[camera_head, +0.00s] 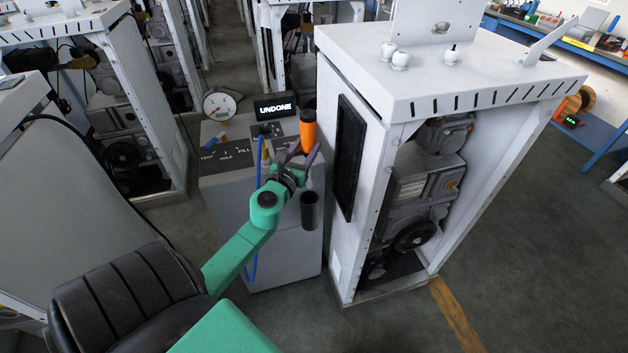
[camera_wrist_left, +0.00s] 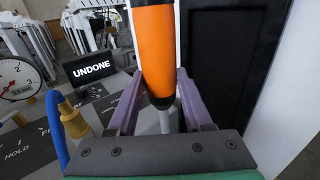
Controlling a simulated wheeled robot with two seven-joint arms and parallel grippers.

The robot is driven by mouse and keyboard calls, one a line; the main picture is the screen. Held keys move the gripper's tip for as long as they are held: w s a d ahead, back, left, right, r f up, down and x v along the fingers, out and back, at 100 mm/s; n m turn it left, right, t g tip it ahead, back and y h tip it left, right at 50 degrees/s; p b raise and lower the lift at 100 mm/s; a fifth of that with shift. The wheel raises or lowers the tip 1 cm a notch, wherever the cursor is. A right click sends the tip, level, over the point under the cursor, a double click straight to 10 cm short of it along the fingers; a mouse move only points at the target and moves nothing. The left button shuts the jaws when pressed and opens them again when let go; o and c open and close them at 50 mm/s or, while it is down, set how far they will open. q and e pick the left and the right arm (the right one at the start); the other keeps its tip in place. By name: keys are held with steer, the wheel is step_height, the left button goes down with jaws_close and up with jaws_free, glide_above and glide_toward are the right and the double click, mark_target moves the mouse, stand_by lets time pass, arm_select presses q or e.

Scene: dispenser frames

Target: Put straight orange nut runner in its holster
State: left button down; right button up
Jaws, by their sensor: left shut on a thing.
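The straight orange nut runner (camera_head: 308,131) stands roughly upright above the near right edge of the grey cart (camera_head: 222,190). My left gripper (camera_head: 301,157) is shut on it, with purple fingers on either side of its lower part. In the left wrist view the orange body (camera_wrist_left: 157,48) rises between the fingers (camera_wrist_left: 160,88), with a dark band and a thin grey shaft below. A black tubular holster (camera_head: 309,211) is fixed to the cart's side, below the gripper. The tool's lower end is mostly hidden by the gripper in the head view. My right gripper is out of view.
A display reading UNDONE (camera_head: 273,106) and a round gauge (camera_head: 219,104) stand on the cart. A blue hose (camera_head: 258,165) with a brass fitting (camera_wrist_left: 72,122) is left of the gripper. A white machine cabinet (camera_head: 345,240) with a black side panel (camera_head: 347,155) stands close right.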

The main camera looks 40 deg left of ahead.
mark_target(308, 185)
arm_select(q)
step_height(308, 185, down, 15)
steer(key=b, duration=1.4)
steer(key=shift+f, duration=0.1)
step_height(308, 185, down, 5)
steer(key=b, duration=0.4)
steer(key=shift+s, duration=0.1)
steer(key=c, duration=0.6)
jaws_free()
